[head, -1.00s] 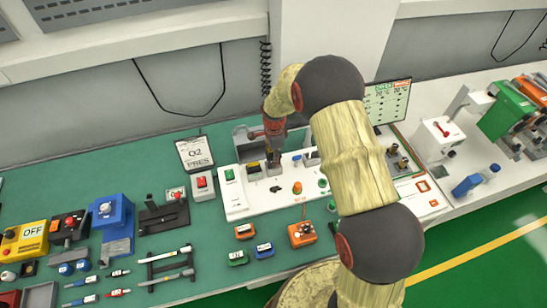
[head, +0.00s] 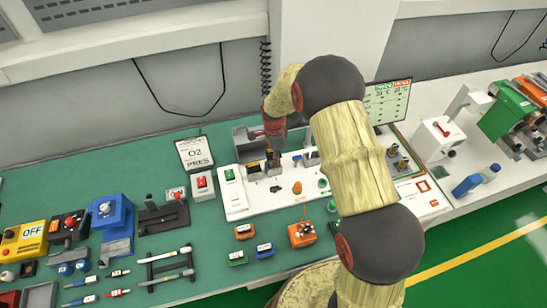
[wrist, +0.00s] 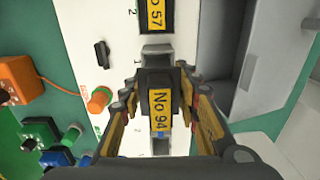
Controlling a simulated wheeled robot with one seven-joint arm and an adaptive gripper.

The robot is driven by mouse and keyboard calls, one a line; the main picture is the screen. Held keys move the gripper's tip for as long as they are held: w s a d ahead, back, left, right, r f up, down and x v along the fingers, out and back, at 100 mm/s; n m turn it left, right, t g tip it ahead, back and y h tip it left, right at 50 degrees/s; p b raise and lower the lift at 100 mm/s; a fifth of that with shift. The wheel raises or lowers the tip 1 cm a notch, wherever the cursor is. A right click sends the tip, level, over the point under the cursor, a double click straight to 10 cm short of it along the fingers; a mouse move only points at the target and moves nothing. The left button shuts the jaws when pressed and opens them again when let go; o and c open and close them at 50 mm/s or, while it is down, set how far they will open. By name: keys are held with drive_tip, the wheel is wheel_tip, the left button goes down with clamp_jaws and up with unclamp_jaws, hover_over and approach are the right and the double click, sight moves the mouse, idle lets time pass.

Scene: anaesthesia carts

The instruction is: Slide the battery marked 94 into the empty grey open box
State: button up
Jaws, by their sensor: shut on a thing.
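The battery marked 94 (wrist: 159,105) is dark with a yellow label and sits between the fingers of my gripper (wrist: 160,118) in the wrist view. My gripper is shut on it, over the white panel; it also shows in the head view (head: 272,150). Light grey box parts (wrist: 157,52) show just beyond the battery, and more grey shows just below it. The battery and fingers hide the middle, so I cannot tell how deep the battery sits. A battery marked 57 (wrist: 154,15) stands farther along the same row.
A large grey housing (wrist: 222,45) stands close to the right of my gripper in the wrist view. An orange knob (wrist: 98,99) and black switch (wrist: 101,54) are to the left. An orange device (head: 302,234) and small batteries (head: 244,231) lie in front of the panel.

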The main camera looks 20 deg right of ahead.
drive_tip(key=shift+f+b, duration=0.5)
drive_tip(key=shift+f, duration=0.35)
drive_tip(key=o, duration=1.1)
drive_tip(key=shift+c, duration=0.2)
drive_tip(key=r, duration=1.2)
drive_tip(key=shift+s, duration=0.2)
